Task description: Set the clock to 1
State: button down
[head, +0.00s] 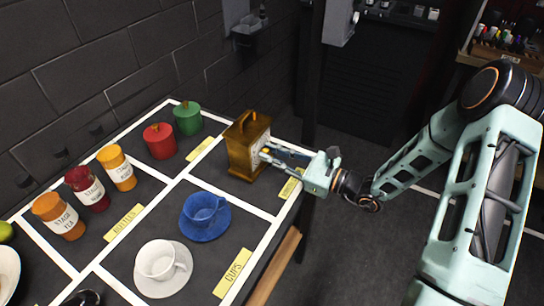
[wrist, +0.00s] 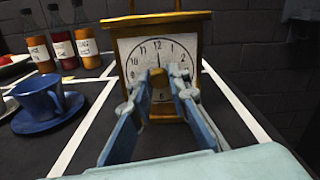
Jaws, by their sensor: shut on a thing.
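The clock (head: 240,154) is a brass-coloured box with a handle on top, standing upright in a marked section of the table. Its white face shows in the wrist view (wrist: 132,52), with black numerals and a thin dark hand pointing up near 12. My gripper (head: 266,152) reaches the face from the right. In the wrist view its blue-grey fingers (wrist: 164,76) are shut at the lower middle of the face, on a small brownish part between them.
A blue cup (head: 202,209) and a white cup (head: 160,261) stand on saucers in front of the clock. A dark brick wall bounds the back.

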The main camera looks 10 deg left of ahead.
jog(key=n+b, duration=0.2)
jog(key=n, duration=0.1)
jog(key=n+b, duration=0.1)
jog(key=shift+f+n+b, duration=0.25)
jog(key=shift+n+b, duration=0.05)
jog(key=shift+b, duration=0.05)
jog(key=n+b, duration=0.3)
jog(key=shift+n+b, duration=0.4)
jog(key=n+b, duration=0.5)
jog(key=b, duration=0.1)
jog(key=n+b, duration=0.2)
jog(key=b, duration=0.1)
jog(key=shift+r, duration=0.15)
jog(key=shift+r+n+b, duration=0.1)
jog(key=shift+n+b, duration=0.2)
jog(key=c, duration=1.8)
grip_release()
jog(key=v, duration=1.2)
